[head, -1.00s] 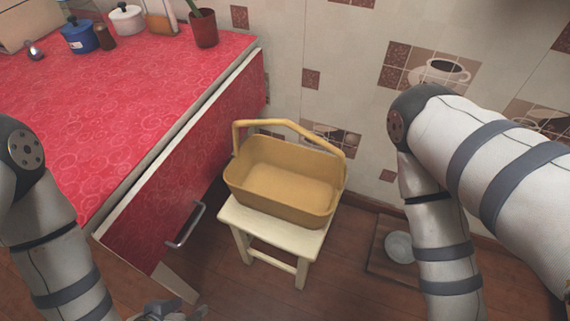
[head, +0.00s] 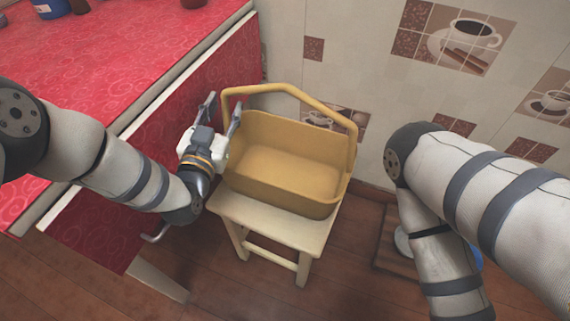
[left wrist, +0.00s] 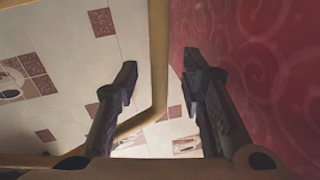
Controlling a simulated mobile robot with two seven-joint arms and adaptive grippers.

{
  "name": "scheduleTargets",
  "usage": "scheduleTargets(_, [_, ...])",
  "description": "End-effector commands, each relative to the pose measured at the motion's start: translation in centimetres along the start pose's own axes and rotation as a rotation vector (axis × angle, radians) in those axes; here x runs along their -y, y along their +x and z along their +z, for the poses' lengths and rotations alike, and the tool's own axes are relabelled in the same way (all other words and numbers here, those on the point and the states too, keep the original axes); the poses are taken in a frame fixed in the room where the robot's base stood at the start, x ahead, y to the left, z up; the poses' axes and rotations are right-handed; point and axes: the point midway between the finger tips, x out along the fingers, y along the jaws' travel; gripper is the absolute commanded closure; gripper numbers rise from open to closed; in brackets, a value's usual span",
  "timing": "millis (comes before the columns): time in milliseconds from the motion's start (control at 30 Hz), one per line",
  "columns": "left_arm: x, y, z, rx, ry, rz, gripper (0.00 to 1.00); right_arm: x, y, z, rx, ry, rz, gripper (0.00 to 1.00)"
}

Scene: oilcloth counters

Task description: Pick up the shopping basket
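The yellow shopping basket (head: 285,165) stands upright and empty on a small cream stool, its handle (head: 290,92) raised in an arch. My left gripper (head: 222,106) is at the basket's left end, beside the left upright of the handle. It is open, its two fingers apart. In the left wrist view the handle (left wrist: 158,60) passes between the open fingers (left wrist: 160,88), with the basket's rim along the bottom edge. I cannot tell whether a finger touches the handle. My right arm hangs at the right in the head view; its gripper is out of the picture.
The cream stool (head: 270,222) stands on the brown wooden floor. The red counter (head: 130,50) with its red front is close on the left of my left gripper. The tiled wall (head: 345,60) is behind the basket. Floor in front of the stool is clear.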

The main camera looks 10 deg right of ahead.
Motion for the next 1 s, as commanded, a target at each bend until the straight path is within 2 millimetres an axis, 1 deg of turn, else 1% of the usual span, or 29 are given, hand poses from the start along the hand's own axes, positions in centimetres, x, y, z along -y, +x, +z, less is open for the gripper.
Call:
scheduleTargets(33, [-0.06, 0.58, 0.22, 0.001, -0.001, 0.000, 0.64, 0.00, 0.25, -0.04, 0.003, 0.000, 0.000, 1.00])
scheduleTargets(100, [-0.06, 1.06, 0.16, 0.002, -0.001, 0.001, 0.64, 0.00, 0.29, -0.05, 0.004, 0.000, 0.000, 1.00])
scheduleTargets(267, [-0.05, 1.13, 0.07, 0.002, -0.001, 0.001, 0.64, 0.00, 0.23, -0.04, 0.003, 0.000, 0.000, 1.00])
scheduleTargets(300, [-0.05, 1.12, 0.06, 0.002, -0.001, 0.001, 0.66, 0.00, 0.23, -0.04, 0.003, 0.000, 0.000, 1.00])
scheduleTargets(367, [-0.05, 1.11, 0.07, 0.002, -0.001, 0.001, 0.79, 0.00, 0.23, -0.04, 0.003, 0.000, 0.000, 1.00])
scheduleTargets(400, [-0.05, 1.11, 0.07, 0.002, -0.001, 0.001, 0.89, 0.00, 0.23, -0.04, 0.003, 0.000, 0.000, 1.00])
scheduleTargets(433, [-0.04, 1.10, 0.07, 0.003, -0.001, 0.001, 0.95, 0.00, 0.23, -0.04, 0.003, 0.000, 0.000, 1.00])
scheduleTargets(467, [-0.04, 1.10, 0.08, 0.003, -0.001, 0.001, 1.00, 0.00, 0.23, -0.04, 0.003, 0.000, 0.000, 1.00])
scheduleTargets(867, [-0.03, 1.11, -0.01, 0.000, -0.003, 0.000, 1.00, 0.00, 0.23, -0.03, 0.003, 0.000, 0.000, 1.00])
scheduleTargets(1000, [0.04, 1.13, -0.46, -0.001, -0.002, 0.000, 1.00, 0.00, 0.10, -0.01, 0.001, 0.000, 0.000, 1.00])
